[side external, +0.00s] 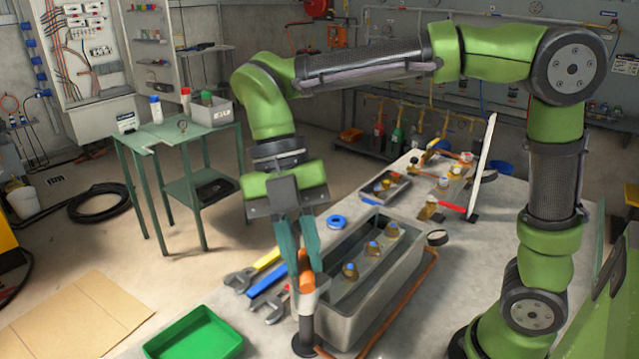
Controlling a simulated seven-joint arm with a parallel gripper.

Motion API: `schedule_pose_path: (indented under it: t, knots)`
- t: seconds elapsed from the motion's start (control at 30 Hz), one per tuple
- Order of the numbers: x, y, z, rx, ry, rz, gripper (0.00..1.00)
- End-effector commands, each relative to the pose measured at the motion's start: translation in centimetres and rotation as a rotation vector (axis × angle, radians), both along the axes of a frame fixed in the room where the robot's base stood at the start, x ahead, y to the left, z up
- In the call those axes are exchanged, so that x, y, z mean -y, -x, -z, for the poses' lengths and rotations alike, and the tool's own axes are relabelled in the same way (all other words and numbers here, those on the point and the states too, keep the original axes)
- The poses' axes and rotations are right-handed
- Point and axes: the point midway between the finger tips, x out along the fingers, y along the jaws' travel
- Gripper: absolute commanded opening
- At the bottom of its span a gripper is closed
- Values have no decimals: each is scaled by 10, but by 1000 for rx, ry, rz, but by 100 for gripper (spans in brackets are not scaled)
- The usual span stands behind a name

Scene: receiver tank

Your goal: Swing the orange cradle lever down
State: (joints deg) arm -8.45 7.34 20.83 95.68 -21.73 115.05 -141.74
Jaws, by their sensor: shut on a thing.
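The orange cradle lever (307,284) is at the near left end of the grey receiver tank (340,322). It stands roughly upright above a dark post (303,338) on the worktable. My gripper (303,264) points down from above, and its teal fingers are shut on the upper part of the lever. The fingers partly hide the lever. How the lever joins the tank or post is hard to make out.
Several brass fittings with blue tops (374,249) sit along the tank. Wrenches (240,281) and a blue bar (268,280) lie left of it. A green tray (194,338) is at the front left. A copper pipe (405,306) runs along the tank's right side.

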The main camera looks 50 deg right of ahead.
Motion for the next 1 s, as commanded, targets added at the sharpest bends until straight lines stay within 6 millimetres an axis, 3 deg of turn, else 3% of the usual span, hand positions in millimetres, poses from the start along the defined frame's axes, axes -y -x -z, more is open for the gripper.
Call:
schedule_pose_path:
  t: [0.57,0.6,0.73,1.0]
  knots:
    - [3,2,-2,3,1,-31,0]
    - [3,2,-2,3,1,-31,22]
    - [2,2,-1,3,1,-31,42]
    - [2,2,-1,1,0,-31,44]
